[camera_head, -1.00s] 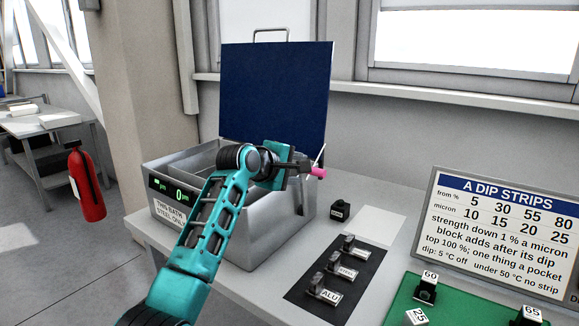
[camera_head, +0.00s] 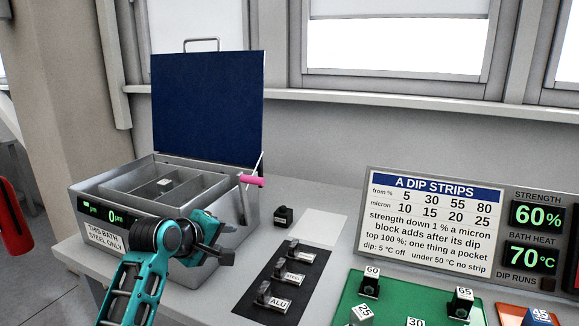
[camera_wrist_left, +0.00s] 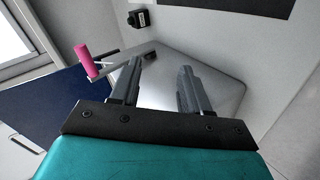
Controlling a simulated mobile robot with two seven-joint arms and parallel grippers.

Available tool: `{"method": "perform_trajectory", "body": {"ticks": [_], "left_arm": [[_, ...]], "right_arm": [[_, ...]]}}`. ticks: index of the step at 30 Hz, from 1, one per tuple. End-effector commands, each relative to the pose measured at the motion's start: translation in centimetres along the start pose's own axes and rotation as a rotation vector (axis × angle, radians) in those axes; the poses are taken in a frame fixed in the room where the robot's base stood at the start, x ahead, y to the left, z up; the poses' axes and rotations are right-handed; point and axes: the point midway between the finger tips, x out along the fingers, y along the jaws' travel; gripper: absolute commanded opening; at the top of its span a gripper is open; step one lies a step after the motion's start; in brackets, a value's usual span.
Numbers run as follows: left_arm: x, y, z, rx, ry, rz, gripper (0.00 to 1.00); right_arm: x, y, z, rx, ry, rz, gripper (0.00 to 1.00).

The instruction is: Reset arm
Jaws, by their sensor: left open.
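My left gripper (camera_head: 222,256) is in front of the right side of the steel bath (camera_head: 205,215). Its two fingers are apart with nothing between them, as the left wrist view (camera_wrist_left: 160,82) also shows. The pink-handled lever (camera_head: 251,181) stands at the bath's right rim, apart from the gripper; its pink handle also shows in the left wrist view (camera_wrist_left: 87,60). The bath's dark blue lid (camera_head: 208,103) is raised. A small block (camera_head: 165,184) is inside the bath in one of its compartments. My right gripper is out of view.
A dark mat (camera_head: 287,283) with several labelled metal pieces lies right of the bath, with a small black block (camera_head: 283,216) behind it. A green mat (camera_head: 395,312) holds several numbered blocks. The sign board (camera_head: 430,225) and displays stand at the right.

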Motion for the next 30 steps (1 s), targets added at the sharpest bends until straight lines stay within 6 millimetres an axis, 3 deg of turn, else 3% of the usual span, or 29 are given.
{"method": "perform_trajectory", "body": {"ticks": [1, 6, 12, 15, 21, 27, 28, 30], "left_arm": [[-0.4, -3.2, 1.7, 0.072, -0.013, -0.05, 0.46], [-3.3, -11.8, 6.7, 0.332, -0.076, -0.199, 0.46], [-9.0, -20.3, 12.2, 0.625, -0.197, -0.351, 0.46], [-12.3, -23.4, 14.5, 0.755, -0.269, -0.409, 0.46], [-17.9, -27.1, 17.6, 0.945, -0.396, -0.483, 0.46], [-22.9, -29.4, 19.7, 1.087, -0.512, -0.53, 0.46], [-23.2, -29.6, 19.8, 1.103, -0.519, -0.529, 0.46], [-21.4, -29.7, 19.6, 1.111, -0.472, -0.498, 0.46]], "right_arm": [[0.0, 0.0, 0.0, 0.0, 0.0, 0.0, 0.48], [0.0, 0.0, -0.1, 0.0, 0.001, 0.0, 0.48], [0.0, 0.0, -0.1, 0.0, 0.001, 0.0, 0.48], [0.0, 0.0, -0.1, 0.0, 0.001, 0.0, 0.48], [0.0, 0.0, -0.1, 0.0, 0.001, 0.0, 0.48], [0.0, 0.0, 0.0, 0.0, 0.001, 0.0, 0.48], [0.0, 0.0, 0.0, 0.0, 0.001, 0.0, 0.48], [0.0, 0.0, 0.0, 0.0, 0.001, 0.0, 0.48]]}}
